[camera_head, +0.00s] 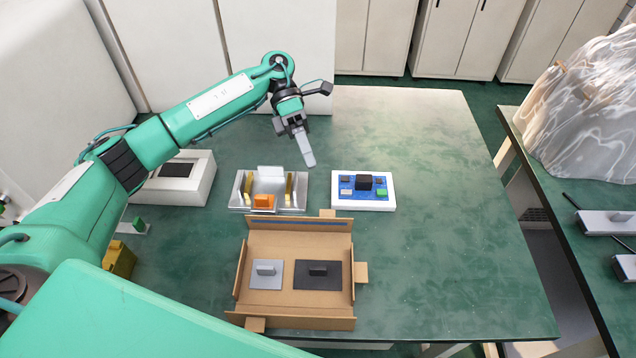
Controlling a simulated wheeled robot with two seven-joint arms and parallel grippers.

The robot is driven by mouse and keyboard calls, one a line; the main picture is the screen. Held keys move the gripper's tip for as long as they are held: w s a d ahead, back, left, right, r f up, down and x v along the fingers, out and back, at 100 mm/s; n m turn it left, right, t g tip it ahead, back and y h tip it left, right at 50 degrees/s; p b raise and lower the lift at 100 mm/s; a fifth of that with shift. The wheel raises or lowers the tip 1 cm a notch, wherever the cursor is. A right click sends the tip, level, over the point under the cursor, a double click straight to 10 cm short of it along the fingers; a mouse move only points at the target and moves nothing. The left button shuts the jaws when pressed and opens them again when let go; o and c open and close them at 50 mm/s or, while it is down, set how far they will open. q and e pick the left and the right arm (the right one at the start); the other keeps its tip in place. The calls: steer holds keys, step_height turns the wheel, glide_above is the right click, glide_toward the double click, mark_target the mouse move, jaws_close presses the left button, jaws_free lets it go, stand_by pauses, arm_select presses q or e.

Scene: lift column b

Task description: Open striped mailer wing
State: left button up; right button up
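An open cardboard mailer (245,295) lies on the green table, with its walls and flaps standing out around a shallow tray. A blue stripe (300,223) runs along its far wall. Small tabs stick out at the far edge, the right side and the front left. Inside are a light grey plate (266,281) and a dark plate (318,283), each with a small upright block. My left gripper (309,160) hangs above the table behind the mailer, apart from it, fingers pointing down. Its fingers overlap, so their opening is unclear. My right gripper is out of view.
A metal tray (239,204) with an orange block and a white board (362,204) with a blue circuit stand behind the mailer. A white box (190,192) stands left. The table's right side is clear. A second table (577,255) is at right.

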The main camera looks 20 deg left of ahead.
arm_select(q)
steer(key=shift+v, duration=1.6)
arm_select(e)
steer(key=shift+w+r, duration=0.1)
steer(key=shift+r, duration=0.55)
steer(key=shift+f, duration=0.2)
